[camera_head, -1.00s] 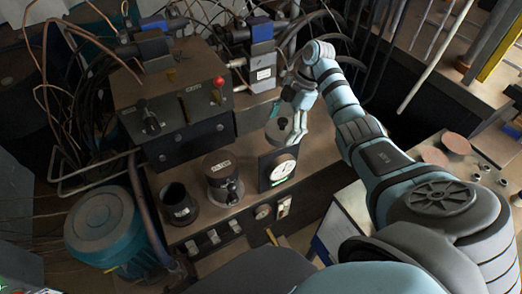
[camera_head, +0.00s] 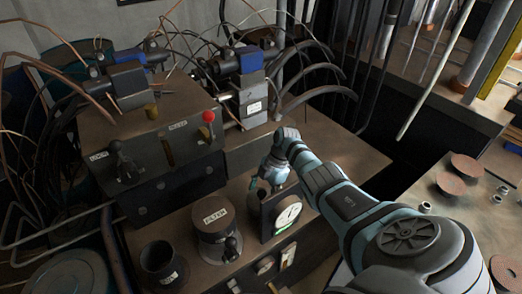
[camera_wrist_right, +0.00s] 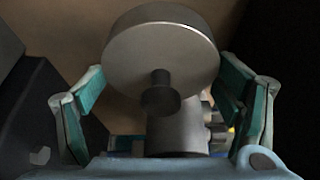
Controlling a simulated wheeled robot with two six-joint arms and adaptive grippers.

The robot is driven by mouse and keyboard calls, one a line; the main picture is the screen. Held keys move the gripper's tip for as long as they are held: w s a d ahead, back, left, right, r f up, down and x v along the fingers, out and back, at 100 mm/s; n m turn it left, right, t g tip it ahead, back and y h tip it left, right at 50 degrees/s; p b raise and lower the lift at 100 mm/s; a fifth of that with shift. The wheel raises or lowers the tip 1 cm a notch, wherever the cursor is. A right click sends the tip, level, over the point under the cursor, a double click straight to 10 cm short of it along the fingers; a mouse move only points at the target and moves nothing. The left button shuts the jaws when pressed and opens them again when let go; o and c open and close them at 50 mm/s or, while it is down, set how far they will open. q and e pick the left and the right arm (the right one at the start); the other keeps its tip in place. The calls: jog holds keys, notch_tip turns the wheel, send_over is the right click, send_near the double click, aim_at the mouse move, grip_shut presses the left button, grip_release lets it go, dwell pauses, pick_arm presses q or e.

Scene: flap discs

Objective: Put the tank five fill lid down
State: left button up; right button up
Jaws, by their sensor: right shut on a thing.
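The round grey metal lid (camera_wrist_right: 163,55), with a small dark knob, fills the upper middle of the right wrist view. My right gripper (camera_wrist_right: 165,100) has a finger on each side and is shut on it. A grey cylinder (camera_wrist_right: 178,128) shows below the lid; I cannot tell whether they touch. In the head view my right gripper (camera_head: 270,178) is at the top of a dark box with a white round gauge (camera_head: 288,214), and mostly hides the lid there. My left gripper is not in view.
A lidded pot labelled filter (camera_head: 217,228) and an open dark cup (camera_head: 160,262) stand left of the gauge box. A large block with a red-knobbed lever (camera_head: 208,117) stands behind. Flap discs (camera_head: 465,164) lie on the right table.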

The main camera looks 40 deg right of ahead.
notch_tip(320, 180, down, 5)
jog(key=b, duration=0.3)
jog(key=shift+w+r, duration=0.1)
jog(key=shift+r, duration=0.15)
jog(key=o, duration=1.1)
jog(key=shift+f, duration=0.2)
jog(key=shift+r, duration=0.1)
jog(key=shift+r+p, duration=0.35)
jog(key=shift+p, duration=0.05)
jog(key=p+v, duration=0.3)
jog(key=v, duration=0.8)
jog(key=shift+d+r, duration=0.1)
jog(key=shift+r, duration=0.15)
